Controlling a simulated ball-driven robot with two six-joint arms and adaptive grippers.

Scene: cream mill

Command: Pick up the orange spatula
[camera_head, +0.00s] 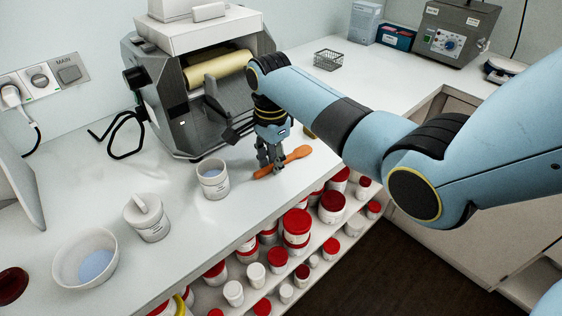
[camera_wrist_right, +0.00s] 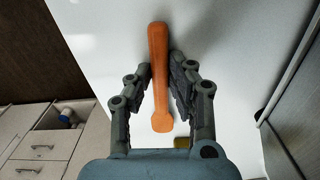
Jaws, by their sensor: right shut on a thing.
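The orange spatula (camera_head: 297,154) is at the front edge of the white counter, below the mill. It cannot be told whether it touches the counter or is just above it. My right gripper (camera_head: 270,168) points down over it and is shut on its middle. In the right wrist view, the spatula (camera_wrist_right: 159,112) lies lengthwise between the two fingers of the right gripper (camera_wrist_right: 161,68). My left gripper is not in view.
The mill (camera_head: 172,118) stands close behind my right gripper. A white cup (camera_head: 213,190), a lidded jar (camera_head: 147,228) and a bowl (camera_head: 64,262) stand to the left. Red-lidded jars (camera_head: 296,221) fill the shelves below the edge. A wire basket (camera_head: 328,60) stands behind.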

